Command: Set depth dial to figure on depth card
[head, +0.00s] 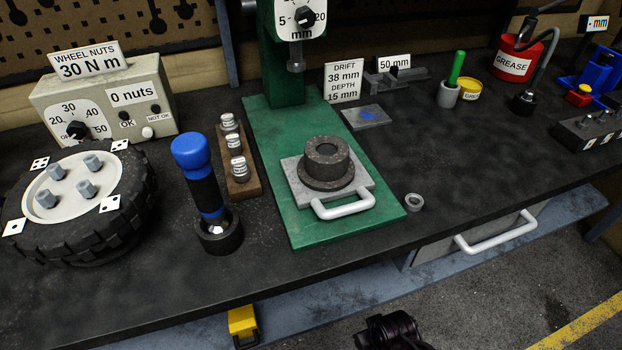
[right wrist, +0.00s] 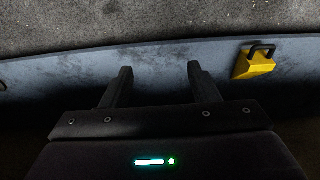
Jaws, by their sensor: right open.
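The depth dial (head: 306,16) is a black knob on a white face at the head of the green press, cut by the top edge of the head view. The figures 5 and 20 and the letters mm show on its face; its exact setting is hard to read. The white depth card (head: 344,83) stands behind the press base and reads DRIFT 38 mm, DEPTH 15 mm. My right gripper (right wrist: 158,76) is open and empty in the right wrist view, low in front of the bench and far from the dial. My left gripper is not in view.
On the green press base (head: 275,222) sits a plate with a white handle and a dark ring-shaped part (head: 327,162). A blue-topped tool (head: 197,180), a wheel (head: 80,200) and a torque box (head: 105,110) stand left. The bench front right is mostly clear.

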